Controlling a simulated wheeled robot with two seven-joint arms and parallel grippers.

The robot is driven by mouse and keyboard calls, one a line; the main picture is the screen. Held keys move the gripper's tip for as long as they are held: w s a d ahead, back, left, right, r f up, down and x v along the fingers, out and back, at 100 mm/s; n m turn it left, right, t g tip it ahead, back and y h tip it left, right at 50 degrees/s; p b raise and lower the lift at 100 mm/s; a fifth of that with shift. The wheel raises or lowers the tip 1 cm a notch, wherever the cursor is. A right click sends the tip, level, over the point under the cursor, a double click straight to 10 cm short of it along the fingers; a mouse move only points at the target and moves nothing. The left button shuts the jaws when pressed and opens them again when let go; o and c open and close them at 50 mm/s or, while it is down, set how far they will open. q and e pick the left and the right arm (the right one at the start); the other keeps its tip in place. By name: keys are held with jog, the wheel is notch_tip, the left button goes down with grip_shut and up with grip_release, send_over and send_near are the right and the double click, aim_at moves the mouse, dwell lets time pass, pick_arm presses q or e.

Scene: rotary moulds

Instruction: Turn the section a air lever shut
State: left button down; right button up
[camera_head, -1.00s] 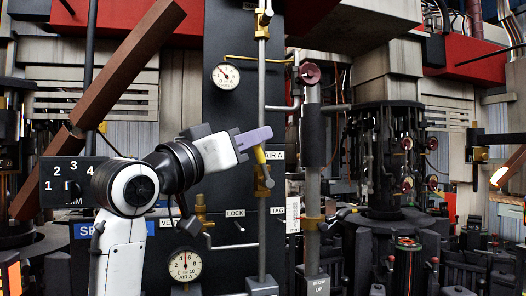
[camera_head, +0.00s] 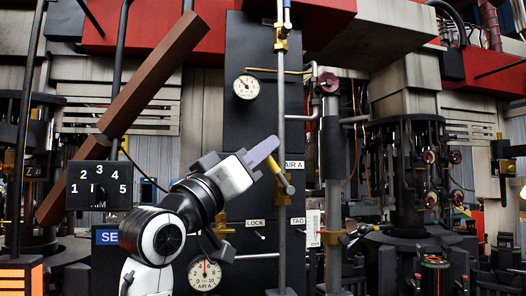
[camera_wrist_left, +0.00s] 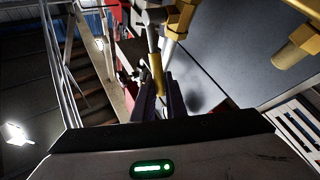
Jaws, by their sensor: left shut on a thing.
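The section A air lever (camera_head: 272,164) is a yellow handle on a brass valve (camera_head: 285,181) on the thin grey vertical pipe, beside the "AIR A" label (camera_head: 293,165). It slants, its upper end left of the pipe and its lower end at the valve. My left gripper (camera_head: 266,150) is shut on the upper end of the lever. In the left wrist view, my left gripper (camera_wrist_left: 161,98) has the yellow lever (camera_wrist_left: 157,70) between its dark fingers, with the brass valve body (camera_wrist_left: 177,22) beyond. My right gripper is not in view.
A similar valve (camera_head: 281,38) sits higher on the same pipe. Gauges (camera_head: 246,87) and (camera_head: 205,274) are on the dark panel (camera_head: 240,130). A numbered selector plate (camera_head: 99,186) stands left of my arm. A thicker pipe (camera_head: 332,150) with a red handwheel stands to the right.

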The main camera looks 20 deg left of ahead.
pick_arm(q)
jog(key=c, duration=1.8)
grip_release()
jog(key=s+a+f+b, duration=0.1)
jog(key=s+a, duration=0.3)
jog(key=s, duration=1)
jog(key=shift+f+b, duration=0.2)
jog(key=shift+b, duration=0.15)
jog(key=shift+a, duration=0.1)
jog(key=shift+c, duration=0.3)
